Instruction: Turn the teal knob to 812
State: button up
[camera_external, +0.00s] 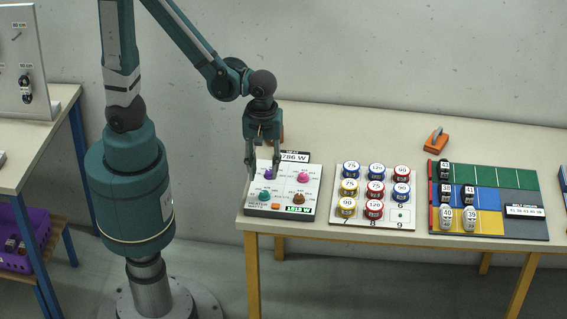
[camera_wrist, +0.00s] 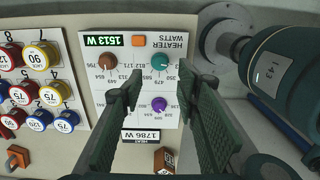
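The teal knob (camera_external: 265,195) is at the front left of the white heater panel (camera_external: 312,190). In the wrist view the teal knob (camera_wrist: 160,62) shows upside down with the panel, with small numbers around it; its pointer's exact setting is too small to read. My gripper (camera_external: 263,170) is above the panel's left side, fingers pointing down. In the wrist view my gripper (camera_wrist: 160,82) is open and empty, its fingers wide apart; the teal knob shows between and just beyond the fingertips. I see no contact with it.
A purple knob (camera_wrist: 159,104) shows between the fingers; a brown knob (camera_wrist: 108,61) is beside the teal one. The pink knob (camera_external: 303,177) is at the back right. Displays read 1513 W (camera_wrist: 102,41) and 1786 W (camera_wrist: 140,135). A board of round tins (camera_external: 375,222) stands to the right.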

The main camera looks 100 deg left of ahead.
aim_at(264, 192)
jog(key=shift+f+b, duration=0.8)
jog(key=shift+f, duration=2.95)
jog(key=shift+c, duration=0.4)
jog(key=c, duration=0.8)
